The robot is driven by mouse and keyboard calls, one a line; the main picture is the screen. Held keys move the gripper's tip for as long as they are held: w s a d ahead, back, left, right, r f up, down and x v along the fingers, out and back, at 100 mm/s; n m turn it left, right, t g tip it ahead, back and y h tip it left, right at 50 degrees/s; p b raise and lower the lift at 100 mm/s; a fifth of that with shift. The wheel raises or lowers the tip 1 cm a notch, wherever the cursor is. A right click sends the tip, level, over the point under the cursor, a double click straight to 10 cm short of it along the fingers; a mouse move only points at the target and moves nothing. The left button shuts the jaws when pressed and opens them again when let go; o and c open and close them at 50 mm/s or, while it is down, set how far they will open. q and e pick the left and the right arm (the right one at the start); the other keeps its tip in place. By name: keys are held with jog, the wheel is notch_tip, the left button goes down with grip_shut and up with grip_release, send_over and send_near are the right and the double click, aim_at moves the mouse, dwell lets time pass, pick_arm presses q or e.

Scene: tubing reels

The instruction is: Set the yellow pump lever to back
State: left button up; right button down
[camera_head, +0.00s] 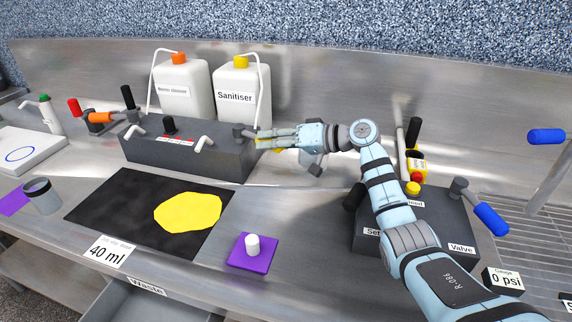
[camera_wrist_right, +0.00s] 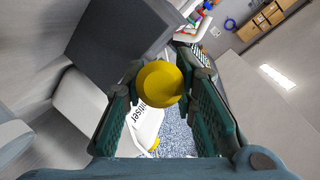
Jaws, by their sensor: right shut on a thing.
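The yellow pump lever (camera_head: 263,149) is at the right end of the dark grey pump block (camera_head: 215,160), mostly hidden behind my right gripper (camera_head: 268,142). In the right wrist view the round yellow end of the lever (camera_wrist_right: 160,84) sits between the two green pads of my right gripper (camera_wrist_right: 160,95). The gripper is shut on it. The lever's exact tilt is hard to tell because the fingers cover it. My left gripper is not in view.
A white sanitiser bottle (camera_head: 240,93) stands behind the pump block. A black mat (camera_head: 100,205) with a yellow patch (camera_head: 188,211) lies in front. A valve box (camera_head: 445,225) with a blue handle stands right. A purple pad (camera_head: 240,262) holds a white piece.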

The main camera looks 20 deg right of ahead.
jog(key=shift+w+d+n+g+y, duration=0.2)
jog(key=shift+n+g+y, duration=0.1)
jog(key=shift+n+y, duration=0.1)
jog(key=c, duration=1.5)
grip_release()
jog(key=shift+o, duration=1)
jog(key=shift+w+a+f, duration=0.1)
jog(key=shift+w+a, duration=0.1)
jog(key=shift+d, duration=0.1)
